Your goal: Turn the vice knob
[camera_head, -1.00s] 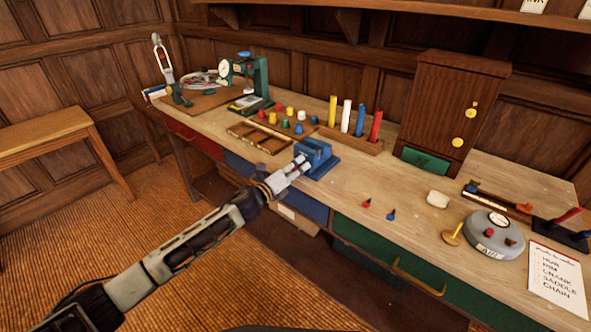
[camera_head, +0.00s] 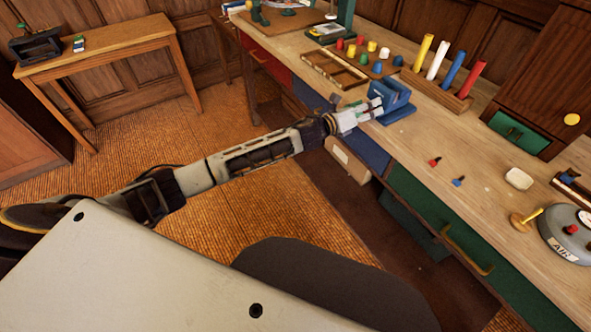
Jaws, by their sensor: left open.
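The blue vice (camera_head: 398,103) stands at the near edge of the long workbench. My left arm reaches in from the left, and its gripper (camera_head: 373,108) is at the vice's near left side. Its fingers are open and point at the vice. They overlap the vice in the picture, so I cannot tell whether they touch it. I cannot make out the vice's knob; the gripper covers that side. My right gripper is not in view.
A wooden tray (camera_head: 335,72) with coloured pegs beside it lies behind the vice. A rack of coloured cylinders (camera_head: 437,88) stands to its right. Small red and blue pieces lie on the bench's right part. A side table (camera_head: 95,68) stands at the back left.

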